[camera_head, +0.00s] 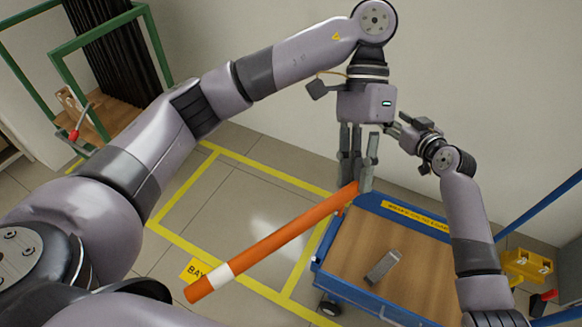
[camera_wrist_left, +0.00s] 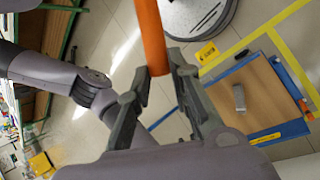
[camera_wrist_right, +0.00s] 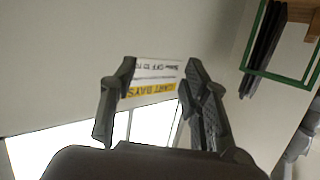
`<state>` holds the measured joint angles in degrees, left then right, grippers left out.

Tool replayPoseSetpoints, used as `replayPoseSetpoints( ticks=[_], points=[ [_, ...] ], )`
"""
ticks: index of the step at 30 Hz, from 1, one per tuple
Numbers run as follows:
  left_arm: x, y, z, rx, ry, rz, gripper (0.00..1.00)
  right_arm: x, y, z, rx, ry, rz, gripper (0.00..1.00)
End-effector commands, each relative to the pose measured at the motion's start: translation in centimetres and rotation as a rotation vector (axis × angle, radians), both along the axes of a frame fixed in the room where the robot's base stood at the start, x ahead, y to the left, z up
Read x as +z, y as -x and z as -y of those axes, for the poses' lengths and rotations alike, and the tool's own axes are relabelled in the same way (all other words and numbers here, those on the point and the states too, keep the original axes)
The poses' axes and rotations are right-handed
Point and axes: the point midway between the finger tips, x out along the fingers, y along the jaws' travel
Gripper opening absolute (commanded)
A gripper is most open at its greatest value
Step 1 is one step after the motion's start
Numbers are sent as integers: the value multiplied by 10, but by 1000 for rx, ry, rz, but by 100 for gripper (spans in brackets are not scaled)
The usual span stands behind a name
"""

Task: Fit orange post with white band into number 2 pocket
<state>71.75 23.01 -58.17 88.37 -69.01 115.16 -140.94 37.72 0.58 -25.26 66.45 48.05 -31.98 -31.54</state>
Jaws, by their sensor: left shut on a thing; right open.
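The orange post (camera_head: 280,243) with a white band near its lower left end slants across the head view, held off the floor. My left gripper (camera_head: 357,178) is shut on it near its upper right end, above the blue cart's corner. In the left wrist view the post (camera_wrist_left: 152,38) runs between the fingers of my left gripper (camera_wrist_left: 158,88); the band is out of that view. My right gripper (camera_head: 393,132) is beside the left one, open and empty in the right wrist view (camera_wrist_right: 157,85). I cannot make out a number 2 pocket in any view.
A blue cart (camera_head: 345,279) with a wooden deck stands at lower right, with a grey metal block (camera_head: 382,267) on it. A green rack (camera_head: 68,62) with dark rods is at upper left. Yellow floor lines and a bay label (camera_head: 195,270) lie below the post.

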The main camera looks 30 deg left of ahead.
Motion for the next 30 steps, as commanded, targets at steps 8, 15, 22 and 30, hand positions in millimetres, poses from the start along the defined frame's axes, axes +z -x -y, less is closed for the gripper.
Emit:
replayPoseSetpoints(
  ticks=[8,15,22,30],
  points=[
    [0,0,0,0,0,0,0,164,6,-53,175,-41,240,43],
    [0,0,0,0,0,0,0,294,51,-96,349,-49,454,43],
    [0,0,0,0,0,0,0,402,127,-133,541,-29,673,43],
    [0,0,0,0,0,0,0,407,267,-197,965,209,701,43]
  ],
)
